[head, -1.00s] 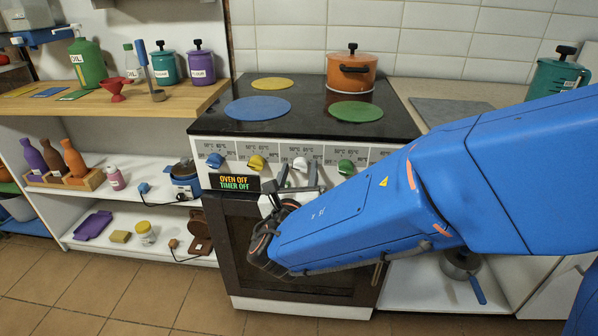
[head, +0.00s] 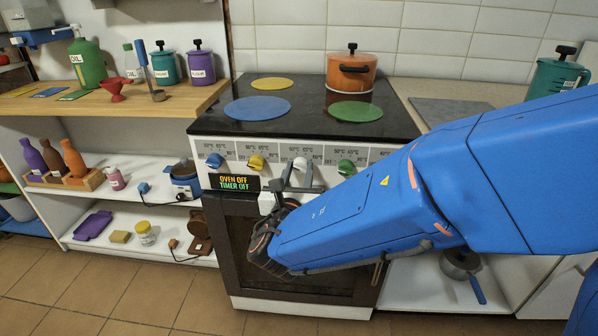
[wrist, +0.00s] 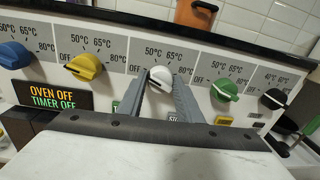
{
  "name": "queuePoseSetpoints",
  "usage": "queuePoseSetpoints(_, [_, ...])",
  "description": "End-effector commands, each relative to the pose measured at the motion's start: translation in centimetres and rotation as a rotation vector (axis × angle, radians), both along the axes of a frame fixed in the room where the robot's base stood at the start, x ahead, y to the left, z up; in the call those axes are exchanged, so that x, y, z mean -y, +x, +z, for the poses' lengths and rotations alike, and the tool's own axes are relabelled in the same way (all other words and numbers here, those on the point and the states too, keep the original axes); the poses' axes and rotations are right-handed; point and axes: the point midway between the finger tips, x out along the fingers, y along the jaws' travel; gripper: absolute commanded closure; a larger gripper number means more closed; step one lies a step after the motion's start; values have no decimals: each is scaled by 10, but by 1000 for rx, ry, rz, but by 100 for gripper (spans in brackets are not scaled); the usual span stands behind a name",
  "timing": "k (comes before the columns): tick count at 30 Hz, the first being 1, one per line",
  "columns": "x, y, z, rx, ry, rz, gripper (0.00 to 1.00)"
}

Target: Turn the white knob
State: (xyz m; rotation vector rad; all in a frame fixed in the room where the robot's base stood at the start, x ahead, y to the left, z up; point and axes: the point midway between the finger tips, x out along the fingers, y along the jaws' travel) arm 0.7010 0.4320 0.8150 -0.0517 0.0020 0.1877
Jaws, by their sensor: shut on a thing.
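The white knob (head: 300,163) is on the stove's front panel, between the yellow and green knobs. It also shows in the wrist view (wrist: 161,77), below a dial printed OFF, 50°C, 65°C and 80°C. A small dark mark shows on its left side, toward OFF, but its exact angle is hard to tell. My gripper (head: 299,171) reaches up to the panel from below. In the wrist view my gripper (wrist: 162,82) has one grey finger on each side of the white knob and is shut on it. The fingers partly cover the panel around it.
The yellow knob (wrist: 86,66) is left of my fingers and the green knob (wrist: 224,89) is right. The blue knob (head: 214,160) is farther left. The display (head: 238,183) reads OVEN OFF, TIMER OFF. An orange pot (head: 351,72) stands on the stove top.

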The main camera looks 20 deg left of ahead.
Motion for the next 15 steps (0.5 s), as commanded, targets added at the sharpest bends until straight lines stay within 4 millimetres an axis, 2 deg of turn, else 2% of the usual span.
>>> queuePoseSetpoints(15, [0, 0, 0, -105, 432, 1, 90])
